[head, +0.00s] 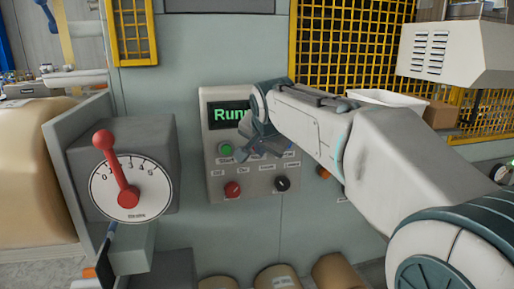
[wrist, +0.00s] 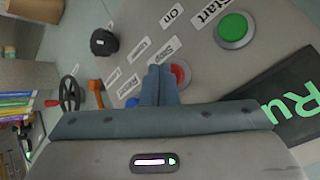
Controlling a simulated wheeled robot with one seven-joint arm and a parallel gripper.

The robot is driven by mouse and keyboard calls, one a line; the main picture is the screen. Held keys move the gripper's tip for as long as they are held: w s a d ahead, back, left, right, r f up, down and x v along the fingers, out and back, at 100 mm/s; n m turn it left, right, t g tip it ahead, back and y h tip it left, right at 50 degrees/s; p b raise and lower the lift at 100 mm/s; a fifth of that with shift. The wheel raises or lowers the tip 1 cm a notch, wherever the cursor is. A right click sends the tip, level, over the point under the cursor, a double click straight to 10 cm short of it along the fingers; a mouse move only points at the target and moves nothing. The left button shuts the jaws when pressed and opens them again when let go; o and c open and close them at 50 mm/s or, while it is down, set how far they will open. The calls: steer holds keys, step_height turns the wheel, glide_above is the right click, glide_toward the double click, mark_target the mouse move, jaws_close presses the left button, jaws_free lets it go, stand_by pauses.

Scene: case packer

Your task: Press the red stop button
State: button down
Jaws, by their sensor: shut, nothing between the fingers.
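The red stop button (wrist: 181,75) shows in the wrist view beside a "Stop" label, partly covered by my fingers. My gripper (wrist: 160,72) is shut and empty, its fingertips over the button's left part; whether they touch it I cannot tell. In the head view my gripper (head: 248,149) is in front of the control panel (head: 256,189) and hides the stop button. The panel's display (head: 228,114) shows green text starting "Runn".
A green start button (wrist: 234,29), a black knob (wrist: 103,42) and a blue button (wrist: 132,102) surround the stop button. A red knob (head: 232,189) sits low on the panel. A grey box with a red-lever dial (head: 128,190) juts out left. Yellow mesh (head: 345,45) is behind my arm.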

steer(key=shift+w+a, duration=0.1)
steer(key=shift+w, duration=0.35)
stand_by(0.5)
steer(key=shift+s, duration=0.15)
steer(key=shift+s+d+b, duration=0.2)
steer(key=shift+s+b, duration=0.1)
steer(key=shift+s, duration=0.4)
steer(key=s+b, duration=0.1)
steer(key=s, duration=0.1)
steer(key=s+d+b, duration=0.1)
steer(key=s, duration=0.1)
steer(key=shift+s+d+b, duration=0.2)
steer(key=shift+s+b, duration=0.1)
steer(key=shift+s, duration=0.1)
stand_by(0.6)
